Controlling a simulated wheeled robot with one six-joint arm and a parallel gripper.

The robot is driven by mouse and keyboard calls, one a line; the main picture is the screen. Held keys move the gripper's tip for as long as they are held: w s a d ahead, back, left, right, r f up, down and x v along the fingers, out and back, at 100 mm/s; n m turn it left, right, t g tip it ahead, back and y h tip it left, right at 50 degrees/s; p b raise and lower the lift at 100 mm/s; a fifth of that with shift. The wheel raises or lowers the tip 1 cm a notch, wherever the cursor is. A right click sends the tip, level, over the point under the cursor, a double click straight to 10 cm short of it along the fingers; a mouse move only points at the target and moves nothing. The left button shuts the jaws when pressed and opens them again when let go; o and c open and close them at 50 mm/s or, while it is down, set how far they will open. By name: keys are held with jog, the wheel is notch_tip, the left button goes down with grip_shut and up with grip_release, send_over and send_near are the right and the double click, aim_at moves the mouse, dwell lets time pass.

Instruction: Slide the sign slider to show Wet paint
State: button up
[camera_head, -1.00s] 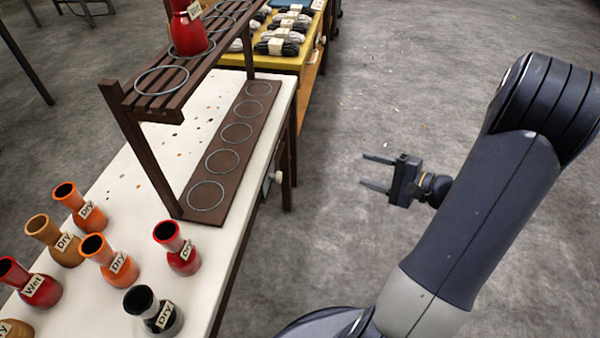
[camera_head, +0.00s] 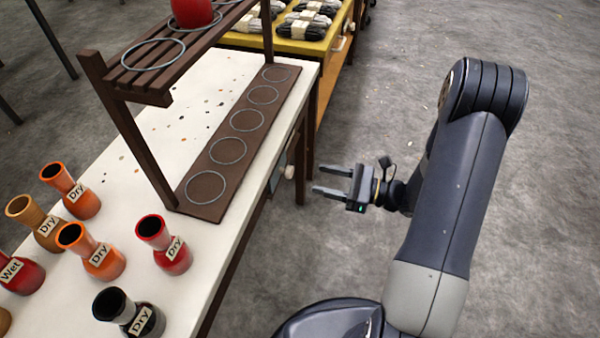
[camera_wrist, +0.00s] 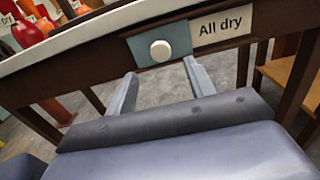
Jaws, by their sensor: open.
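The sign slider is on the front edge of the white-topped table. In the wrist view its round white knob (camera_wrist: 160,50) sits on a blue-grey panel (camera_wrist: 147,44), with a plate reading "All dry" (camera_wrist: 221,27) to its right. The knob also shows in the head view (camera_head: 289,171) at the table's side. My gripper (camera_head: 316,179) is open and empty, its fingers pointing at the table's side, just right of the knob in the head view. In the wrist view the gripper's fingers (camera_wrist: 159,82) are below the knob, apart from it.
A brown rack (camera_head: 150,70) with rings rises behind. A yellow table (camera_head: 318,46) stands beyond. The floor at right is clear.

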aim_at(292, 172)
jog(key=x, duration=0.7)
jog(key=shift+a+b, duration=0.1)
jog(key=shift+b, duration=0.25)
jog(key=shift+c, duration=0.4)
grip_shut()
